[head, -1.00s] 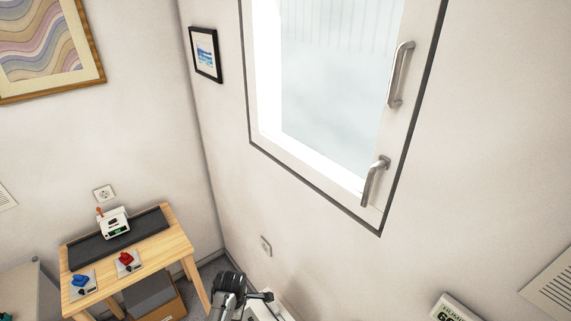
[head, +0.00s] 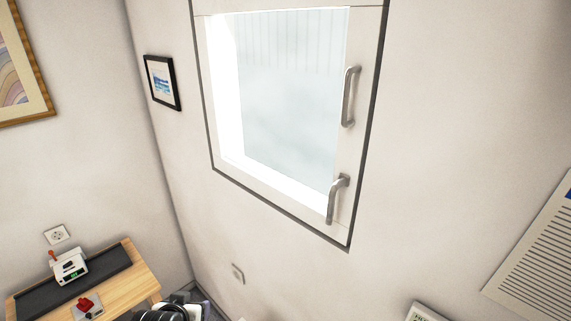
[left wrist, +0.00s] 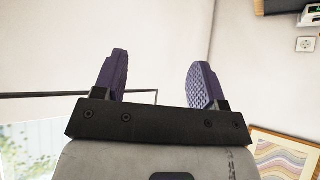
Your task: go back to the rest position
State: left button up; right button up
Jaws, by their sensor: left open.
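My left gripper (left wrist: 156,80) shows in the left wrist view with its two dark purple fingers spread apart and nothing between them. Plain pale wall lies beyond the fingers. In the head view only a dark part of my arm shows at the bottom edge, left of the middle, and no fingertips can be made out there. My right gripper is in neither view.
A window (head: 285,105) with two metal handles fills the upper middle of the head view. A small framed print (head: 162,82) hangs left of it. A wooden table (head: 140,284) with a white device (head: 70,266) stands at lower left. A larger framed print (head: 40,103) hangs at upper left.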

pick_arm(q)
jog(key=s+f+m+g, duration=0.15)
jog(key=s+f, duration=0.35)
jog(key=s, duration=0.7)
jog(key=s+f+g, duration=0.2)
jog(key=s+f, duration=0.4)
jog(key=s, duration=0.5)
jog(key=s+f+g, duration=0.2)
jog(key=s+f, duration=0.3)
jog(key=s, duration=0.7)
notch_tip(320, 180, up, 12)
jog(key=p, duration=1.2)
jog(key=shift+w+d, duration=0.2)
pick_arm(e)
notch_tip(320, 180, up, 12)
pick_arm(q)
jog(key=shift+f, duration=0.1)
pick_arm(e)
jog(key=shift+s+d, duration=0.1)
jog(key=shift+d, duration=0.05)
